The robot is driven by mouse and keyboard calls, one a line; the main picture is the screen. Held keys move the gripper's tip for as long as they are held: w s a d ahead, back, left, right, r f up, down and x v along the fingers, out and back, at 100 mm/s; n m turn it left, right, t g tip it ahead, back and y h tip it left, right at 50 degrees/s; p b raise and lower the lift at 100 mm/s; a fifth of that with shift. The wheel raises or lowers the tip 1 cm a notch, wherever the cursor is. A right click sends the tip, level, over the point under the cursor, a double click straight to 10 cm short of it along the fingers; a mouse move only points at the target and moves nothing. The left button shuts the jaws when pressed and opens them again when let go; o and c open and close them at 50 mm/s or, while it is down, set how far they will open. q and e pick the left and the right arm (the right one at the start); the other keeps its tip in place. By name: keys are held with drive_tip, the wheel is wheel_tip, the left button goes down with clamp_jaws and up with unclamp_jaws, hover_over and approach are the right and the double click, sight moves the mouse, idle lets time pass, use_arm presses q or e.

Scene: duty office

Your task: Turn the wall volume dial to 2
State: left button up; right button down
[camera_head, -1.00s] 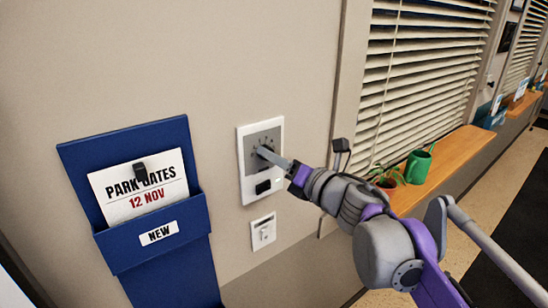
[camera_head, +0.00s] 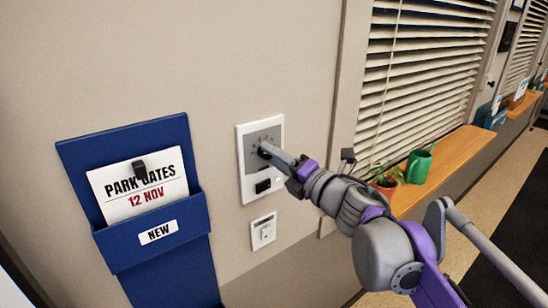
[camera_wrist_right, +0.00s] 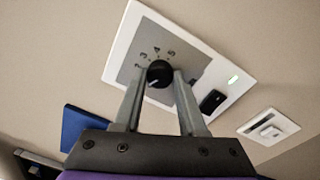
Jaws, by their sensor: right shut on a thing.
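The volume dial is a small round black knob (camera_wrist_right: 159,73) on a grey face with printed numbers, set in a white wall panel (camera_head: 243,160). In the right wrist view the numbers curve around the knob, with 3, 4 and 5 readable. A pale mark shows on the knob's lower left. My right gripper (camera_head: 265,150) reaches the dial from the right. In the wrist view its two fingers (camera_wrist_right: 160,80) are shut on the knob, one on each side. In the head view the fingers mostly hide the knob. My left gripper is not in view.
Below the dial, the panel has a black button (camera_head: 263,186) and a small light (camera_wrist_right: 233,79). A white switch (camera_head: 263,231) is underneath. A blue wall holder (camera_head: 130,137) with a card is to the left. A window with blinds (camera_head: 425,75) and a wooden sill (camera_head: 440,172) are right.

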drive_tip(key=shift+m+t+b, duration=0.3)
drive_tip(key=shift+m+b, duration=0.3)
drive_tip(key=shift+m, duration=3.9)
drive_tip(key=shift+c, duration=2.4)
unclamp_jaws()
drive_tip(key=b+v, duration=0.1)
drive_tip(key=v, duration=0.9)
drive_tip(key=shift+s, duration=0.4)
